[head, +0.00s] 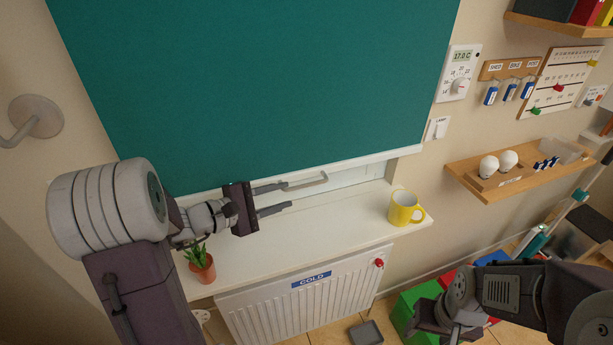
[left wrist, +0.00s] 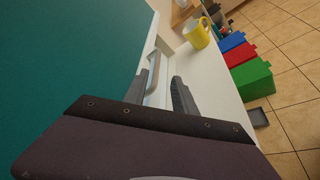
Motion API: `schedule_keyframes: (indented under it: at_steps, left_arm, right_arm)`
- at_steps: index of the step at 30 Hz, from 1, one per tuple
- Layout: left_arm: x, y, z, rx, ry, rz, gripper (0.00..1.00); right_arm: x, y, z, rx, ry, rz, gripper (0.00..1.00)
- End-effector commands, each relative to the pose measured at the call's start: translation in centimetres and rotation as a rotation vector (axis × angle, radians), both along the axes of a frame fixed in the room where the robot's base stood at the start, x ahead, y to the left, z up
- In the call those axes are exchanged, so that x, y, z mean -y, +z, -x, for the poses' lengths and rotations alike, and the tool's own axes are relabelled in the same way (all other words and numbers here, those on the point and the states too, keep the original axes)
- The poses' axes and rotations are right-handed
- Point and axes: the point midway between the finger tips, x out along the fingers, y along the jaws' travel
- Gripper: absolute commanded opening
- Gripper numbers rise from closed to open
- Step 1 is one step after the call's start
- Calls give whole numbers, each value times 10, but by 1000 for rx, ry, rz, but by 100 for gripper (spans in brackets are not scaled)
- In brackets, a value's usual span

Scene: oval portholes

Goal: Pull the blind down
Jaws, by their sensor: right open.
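The teal blind (head: 260,90) hangs over the window, its pale bottom bar (head: 370,159) a little above the white sill (head: 330,222). My right gripper (head: 445,335) is low at the right, open, well away from the blind.
A yellow mug (head: 404,208) stands on the sill's right end, and a potted plant (head: 201,264) on its left. A radiator (head: 300,305) is below. Shelves and wall panels (head: 520,168) are at right. Coloured boxes (left wrist: 247,78) stand on the floor.

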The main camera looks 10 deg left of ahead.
Motion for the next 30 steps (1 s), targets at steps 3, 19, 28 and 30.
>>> schedule_keyframes:
  at_steps: [3,19,28,30]
  left_arm:
    - [-5,5,-3,18,20,13,32]
    - [45,-12,-68,12,14,10,32]
    - [49,-16,-74,13,17,10,32]
    - [49,-16,-74,13,17,10,24]
  right_arm:
    - [0,0,0,0,0,0,60]
    - [0,29,0,1,0,0,60]
    - [0,29,0,0,0,0,60]
    - [0,29,0,0,0,0,60]
